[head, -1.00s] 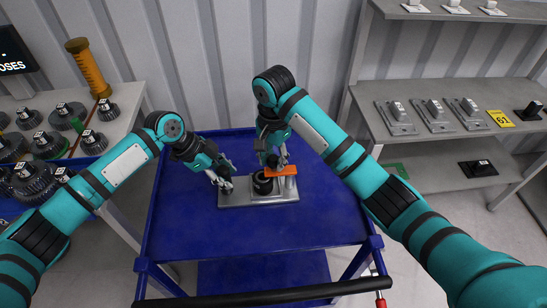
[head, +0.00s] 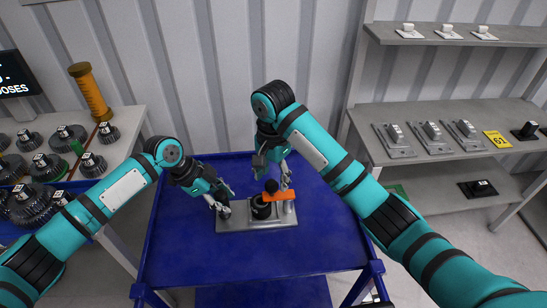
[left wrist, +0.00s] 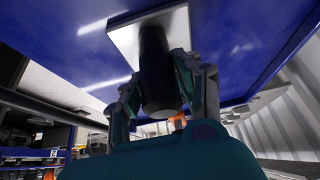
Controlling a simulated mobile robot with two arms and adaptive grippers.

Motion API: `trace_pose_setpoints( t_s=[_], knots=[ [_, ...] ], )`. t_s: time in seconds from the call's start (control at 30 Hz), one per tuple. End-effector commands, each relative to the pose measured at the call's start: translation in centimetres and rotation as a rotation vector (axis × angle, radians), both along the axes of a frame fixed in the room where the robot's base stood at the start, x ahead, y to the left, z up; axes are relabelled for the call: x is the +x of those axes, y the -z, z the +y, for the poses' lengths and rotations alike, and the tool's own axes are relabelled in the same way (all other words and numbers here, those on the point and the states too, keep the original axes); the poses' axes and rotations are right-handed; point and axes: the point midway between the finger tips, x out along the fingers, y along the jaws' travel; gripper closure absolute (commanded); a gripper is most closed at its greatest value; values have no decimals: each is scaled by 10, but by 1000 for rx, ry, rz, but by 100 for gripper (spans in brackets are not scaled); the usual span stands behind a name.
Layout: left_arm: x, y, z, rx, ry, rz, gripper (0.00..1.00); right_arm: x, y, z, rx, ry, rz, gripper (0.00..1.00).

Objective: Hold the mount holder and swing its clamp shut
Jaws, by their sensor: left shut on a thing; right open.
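The mount holder is a grey base plate (head: 240,224) on the blue cart top, with a black cylinder (head: 260,211) standing on it. Its orange clamp (head: 280,197) reaches from a light post at the plate's right over the cylinder's top; whether it is fully shut I cannot tell. My left gripper (head: 223,209) is at the plate's left end. In the left wrist view my left gripper (left wrist: 165,95) is shut on a dark upright part (left wrist: 157,75) of the holder. My right gripper (head: 286,178) is open, just behind and above the clamp; contact is unclear.
The blue cart top (head: 310,245) is clear around the plate. A table with several gears (head: 66,138) and an orange ribbed column (head: 90,92) stands left. Grey shelves (head: 385,152) with metal mounts stand right. A corrugated wall is behind.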

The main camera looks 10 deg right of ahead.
Motion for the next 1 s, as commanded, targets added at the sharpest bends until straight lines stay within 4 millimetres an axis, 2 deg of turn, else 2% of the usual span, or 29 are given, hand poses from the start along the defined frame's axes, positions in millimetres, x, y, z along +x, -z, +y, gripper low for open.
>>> trace_pose_setpoints(
  t_s=[0.2, 0.43, 0.6, 1.0],
  knots=[
    [-2, 2, -2, -2, 4, 5, 100, 2, -49, -2, -4, 1, -8, 44],
    [-2, 1, -2, -3, 4, 5, 100, 1, -85, -2, -2, 3, -3, 44],
    [-2, 1, -3, -4, 5, 5, 100, 1, -95, -2, -1, 2, 0, 44],
    [-2, 1, -3, -5, 5, 4, 100, 1, -96, -2, -1, 2, 1, 44]
  ],
)
